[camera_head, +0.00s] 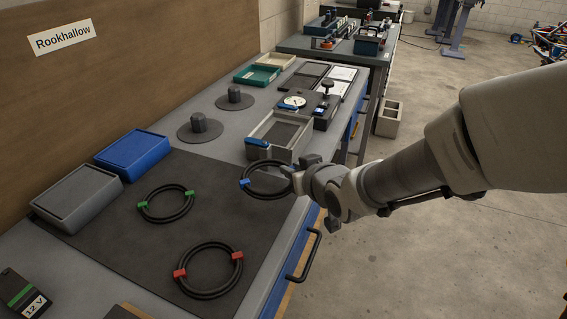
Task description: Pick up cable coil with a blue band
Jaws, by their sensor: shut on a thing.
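The cable coil with a blue band (254,192) is a black ring at the right edge of the dark mat (204,241), with blue bands at its left and at its top right. My gripper (292,178) reaches in from the right and is shut on the coil's right side. The fingertips are small here, and I cannot tell whether the coil is lifted off the surface. A coil with green bands (143,216) lies on the mat to the left. A coil with red bands (212,293) lies nearer, at the front of the mat.
A grey tray with a blue label (296,158) stands just behind the held coil. A grey bin (76,217) and a blue bin (133,175) stand at the mat's left. The bench's front edge, with a drawer handle (306,253), is close to my gripper.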

